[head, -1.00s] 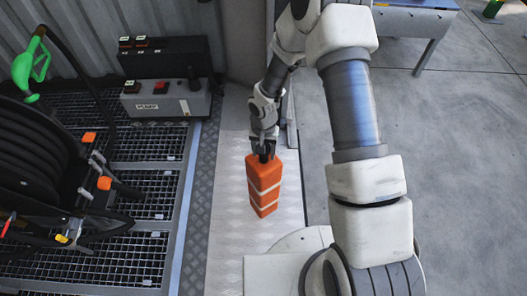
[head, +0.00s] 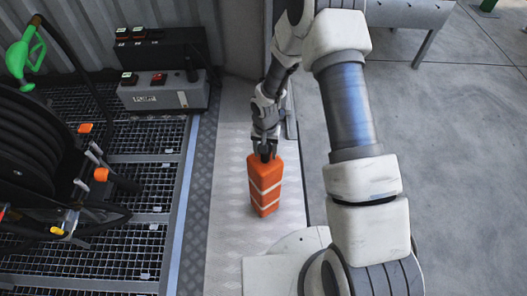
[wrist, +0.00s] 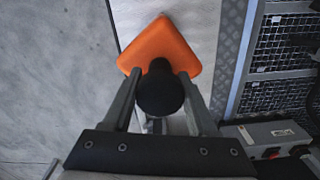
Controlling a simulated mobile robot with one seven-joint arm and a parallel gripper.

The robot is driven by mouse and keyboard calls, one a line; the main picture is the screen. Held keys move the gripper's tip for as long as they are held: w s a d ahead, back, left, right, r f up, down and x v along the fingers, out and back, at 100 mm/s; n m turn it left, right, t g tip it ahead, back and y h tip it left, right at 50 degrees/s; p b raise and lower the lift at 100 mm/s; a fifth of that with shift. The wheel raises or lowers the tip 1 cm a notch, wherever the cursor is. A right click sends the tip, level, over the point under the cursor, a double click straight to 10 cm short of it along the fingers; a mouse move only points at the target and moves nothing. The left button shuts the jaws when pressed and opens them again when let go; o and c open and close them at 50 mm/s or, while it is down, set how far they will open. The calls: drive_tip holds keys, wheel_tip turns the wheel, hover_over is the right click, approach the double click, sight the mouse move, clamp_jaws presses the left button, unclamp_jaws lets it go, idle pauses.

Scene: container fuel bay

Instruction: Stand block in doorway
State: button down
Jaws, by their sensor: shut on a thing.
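The orange block (head: 264,190) with pale stripes is upright on or just above the light metal strip of the doorway (head: 229,185); I cannot tell whether its base touches. My gripper (head: 265,152) is above it, shut on the black knob at its top. In the wrist view the orange top of the block (wrist: 160,45) shows beyond the black knob (wrist: 160,90), with the gripper fingers (wrist: 158,105) on either side of the knob. The block's lower part is hidden in the wrist view.
A black hose reel (head: 40,150) with a green nozzle (head: 25,52) stands on the grating (head: 145,180) at left. A grey control box (head: 165,92) sits behind it. Open concrete floor (head: 450,150) lies to the right. A grey table (head: 410,14) is at the back right.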

drive_tip(key=shift+f, duration=0.45)
drive_tip(key=shift+f+b, duration=0.55)
drive_tip(key=shift+b, duration=0.1)
drive_tip(key=shift+c, duration=0.6)
unclamp_jaws()
wheel_tip(320, 180, up, 17)
drive_tip(key=p, duration=0.6)
drive_tip(key=shift+r, duration=0.2)
